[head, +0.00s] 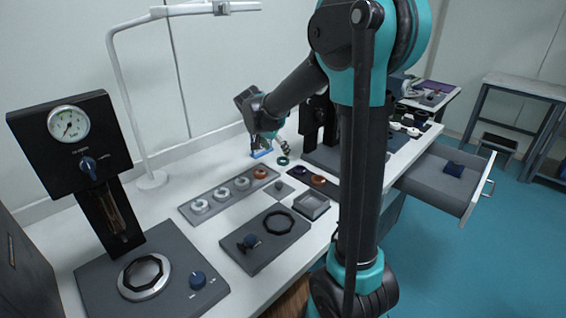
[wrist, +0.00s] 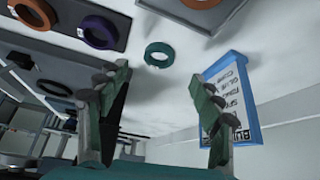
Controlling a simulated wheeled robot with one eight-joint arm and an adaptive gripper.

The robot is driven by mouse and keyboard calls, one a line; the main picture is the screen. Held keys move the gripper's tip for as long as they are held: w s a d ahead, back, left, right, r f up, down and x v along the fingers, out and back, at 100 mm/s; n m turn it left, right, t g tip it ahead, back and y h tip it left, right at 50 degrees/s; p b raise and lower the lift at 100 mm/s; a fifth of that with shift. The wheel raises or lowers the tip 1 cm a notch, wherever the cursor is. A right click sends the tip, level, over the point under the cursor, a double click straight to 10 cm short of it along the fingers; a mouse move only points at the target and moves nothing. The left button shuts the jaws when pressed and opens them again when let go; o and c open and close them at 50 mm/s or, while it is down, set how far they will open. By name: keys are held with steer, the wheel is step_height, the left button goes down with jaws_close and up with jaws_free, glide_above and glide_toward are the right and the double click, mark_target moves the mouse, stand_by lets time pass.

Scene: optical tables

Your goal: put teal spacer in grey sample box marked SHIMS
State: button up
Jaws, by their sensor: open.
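The teal spacer (head: 282,163) is a small ring lying on the white table top, beside a blue-edged card holder. It also shows in the wrist view (wrist: 158,63), beyond the fingertips and roughly between them. My gripper (head: 271,148) is above the table near the spacer, open and empty; its two fingers show apart in the wrist view (wrist: 160,85). A small open grey box (head: 312,210) stands toward the front of the table, right of the dark plate with a black ring. No SHIMS marking can be read on it.
The blue-edged card holder (wrist: 242,95) stands close to the right finger. A long grey tray (head: 187,213) holds several silver and orange rings. Purple and orange rings (head: 318,181) lie between spacer and box. An open drawer (head: 435,185) juts out at right.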

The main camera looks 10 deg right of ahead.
mark_target(283, 160)
steer(key=shift+x, duration=3.2)
steer(key=shift+d, duration=0.1)
steer(key=shift+c, duration=0.6)
steer(key=c, duration=1.1)
steer(key=shift+r, duration=0.1)
